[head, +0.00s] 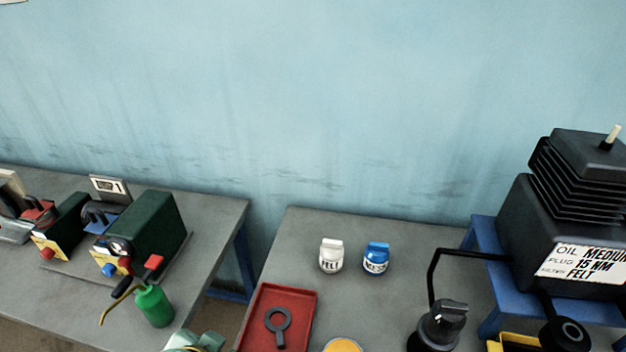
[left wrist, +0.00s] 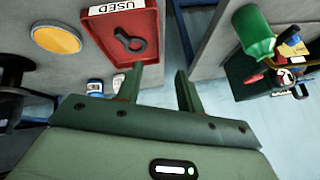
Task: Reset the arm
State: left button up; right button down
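My left gripper (left wrist: 162,75) shows in the left wrist view with its two fingers apart and nothing between them. In the head view only a pale green part of my left arm (head: 197,342) shows at the bottom edge, by the gap between the two tables. The gripper is near the red tray (head: 248,325), which also shows in the left wrist view (left wrist: 90,22) with the label "USED". A dark ring-ended tool (head: 278,325) lies in the tray. My right gripper is in neither view.
A white jar (head: 331,257) and a blue jar (head: 376,259) stand on the right table. A black machine (head: 570,220) on a blue stand is at right. A green oil can (head: 153,306) and green boxes (head: 150,225) are on the left table. A yellow disc (head: 343,345) is at the front.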

pick_arm(q)
jog(key=s+a+r+m+y, duration=0.25)
jog(key=s+a+y, duration=0.35)
jog(key=a, duration=0.7)
jog(key=s+d+f+n+g+h+b, duration=0.1)
jog(key=s+d+f+g+h+b, duration=0.15)
jog(key=f, duration=1.25)
jog(key=s+d+f+g+h+b, duration=0.1)
jog(key=s+d+f+h, duration=0.15)
jog(key=f, duration=1.25)
jog(key=s+f+n+g+h+b, duration=0.1)
jog(key=s+f+n+g+b, duration=0.1)
jog(key=s+f, duration=1.6)
jog(key=shift+d+f+n+b, duration=0.15)
jog(key=shift+d+n+b, duration=0.05)
jog(key=shift+n+b, duration=0.35)
jog(key=shift+g, duration=0.25)
